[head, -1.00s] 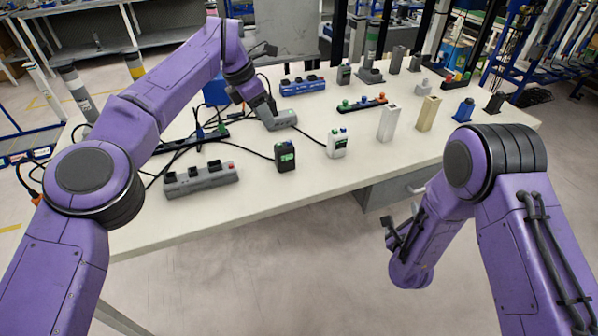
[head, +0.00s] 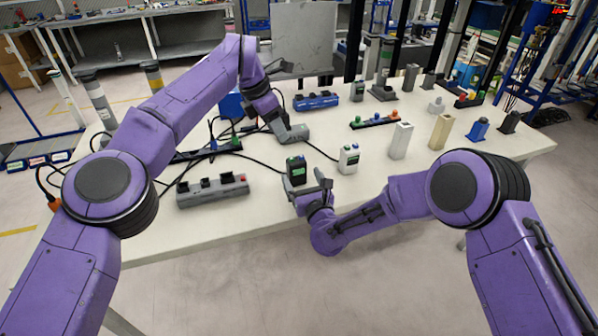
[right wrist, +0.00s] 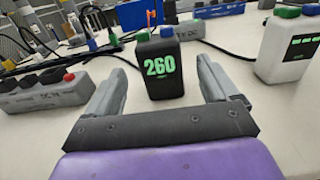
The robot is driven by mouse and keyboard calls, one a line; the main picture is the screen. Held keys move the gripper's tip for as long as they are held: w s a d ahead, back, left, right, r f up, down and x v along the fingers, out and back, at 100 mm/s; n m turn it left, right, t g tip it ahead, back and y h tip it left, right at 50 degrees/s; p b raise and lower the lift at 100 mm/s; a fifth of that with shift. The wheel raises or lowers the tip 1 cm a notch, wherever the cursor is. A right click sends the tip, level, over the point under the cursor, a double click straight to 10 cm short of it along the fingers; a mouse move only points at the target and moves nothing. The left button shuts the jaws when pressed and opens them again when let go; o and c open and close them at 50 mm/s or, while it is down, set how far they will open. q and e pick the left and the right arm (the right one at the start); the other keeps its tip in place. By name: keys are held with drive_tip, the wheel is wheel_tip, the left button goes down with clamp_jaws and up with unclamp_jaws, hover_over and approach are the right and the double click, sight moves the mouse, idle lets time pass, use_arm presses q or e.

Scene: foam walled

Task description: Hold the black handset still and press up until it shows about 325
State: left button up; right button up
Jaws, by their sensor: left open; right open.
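The black handset (head: 296,170) stands upright near the table's front edge, with a cable running to it. In the right wrist view the black handset (right wrist: 160,68) shows 260 in green digits, with a green and a blue button on top. My right gripper (head: 310,186) is open in front of the handset; in the right wrist view its two fingers (right wrist: 160,85) point towards it, one on each side.
A white handset (head: 348,158) stands just right of the black one. A grey power strip (head: 212,191) lies to the left. Cables cross the table behind. White (head: 401,140) and tan (head: 441,132) blocks stand further right.

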sight(295, 164)
drive_tip(key=x, duration=0.7)
drive_tip(key=shift+w+f, duration=0.1)
drive_tip(key=c, duration=1.1)
use_arm(q)
clamp_jaws()
use_arm(e)
drive_tip(key=shift+c, duration=0.2)
idle(0.4)
